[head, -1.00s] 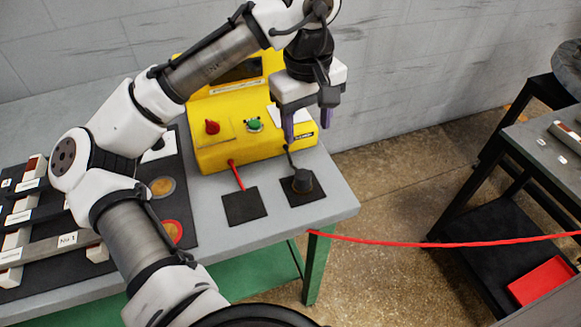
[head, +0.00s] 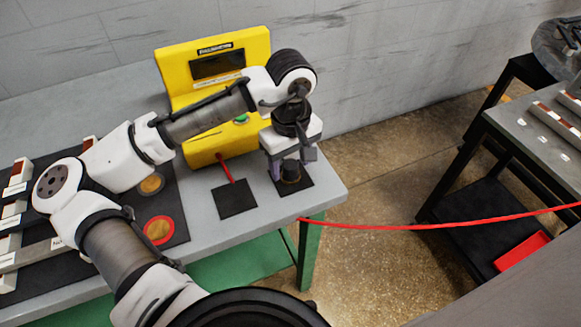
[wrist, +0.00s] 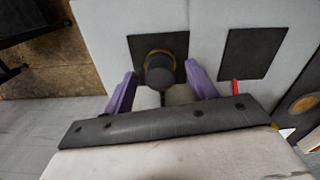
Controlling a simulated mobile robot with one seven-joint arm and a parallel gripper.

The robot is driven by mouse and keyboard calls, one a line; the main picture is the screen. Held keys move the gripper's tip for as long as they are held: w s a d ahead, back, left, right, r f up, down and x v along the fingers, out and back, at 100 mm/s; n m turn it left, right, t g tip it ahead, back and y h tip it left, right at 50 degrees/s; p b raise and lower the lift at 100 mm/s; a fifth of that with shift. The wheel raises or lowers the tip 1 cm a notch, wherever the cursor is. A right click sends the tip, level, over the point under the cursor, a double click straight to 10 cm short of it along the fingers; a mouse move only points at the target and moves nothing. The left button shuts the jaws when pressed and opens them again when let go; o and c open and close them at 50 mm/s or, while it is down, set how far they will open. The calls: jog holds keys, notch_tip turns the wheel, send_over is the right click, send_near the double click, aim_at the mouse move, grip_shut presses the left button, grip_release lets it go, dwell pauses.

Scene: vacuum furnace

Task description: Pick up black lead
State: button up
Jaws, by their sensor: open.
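The black lead's end is a dark round plug (head: 291,171) with a brownish ring at its base. It stands upright on a black square pad (head: 306,183) near the table's right corner. In the wrist view the plug (wrist: 160,72) lies ahead, between the two purple fingers. My gripper (head: 291,173) is low over the pad, pointing down, with a finger on either side of the plug. The fingers (wrist: 161,90) are apart, and a gap shows on both sides of the plug. Whether the fingertips reach down to the plug's height is hard to tell.
The yellow unit (head: 205,144) stands right behind, partly hidden by my arm. A red lead (head: 226,169) runs from it to a second black pad (head: 236,199) at the left. A red barrier strap (head: 430,227) stretches from the grey table (head: 270,213) to the right.

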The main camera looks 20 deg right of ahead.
jog(key=shift+f, duration=0.7)
jog(key=c, duration=1)
jog(key=shift+r, duration=0.15)
